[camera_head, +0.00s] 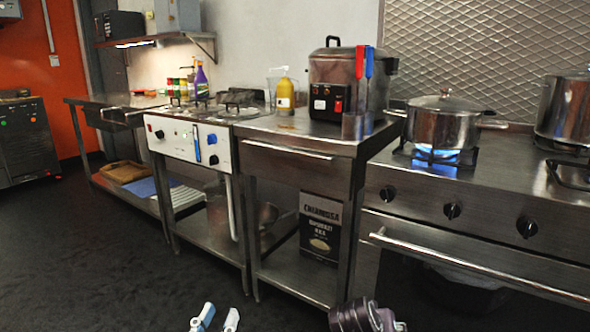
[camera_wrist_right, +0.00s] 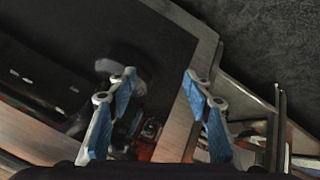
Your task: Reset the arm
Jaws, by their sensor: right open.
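My left gripper (camera_head: 217,318) shows at the bottom edge of the head view, only its two pale fingertips, one with a blue pad. They stand apart with dark floor showing between them. My right gripper (camera_wrist_right: 158,82) fills the lower part of the right wrist view. Its two blue-padded fingers are spread wide, and nothing is held between them. A dark purple part of my arm shows at the bottom of the head view.
A steel counter (camera_head: 300,130) holds a black-and-steel cooker (camera_head: 335,85). To its right, a lidded pot (camera_head: 440,125) sits over a lit blue flame on the stove (camera_head: 480,185). A white control panel (camera_head: 187,142) is at the left. Dark floor (camera_head: 80,250) is clear at front left.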

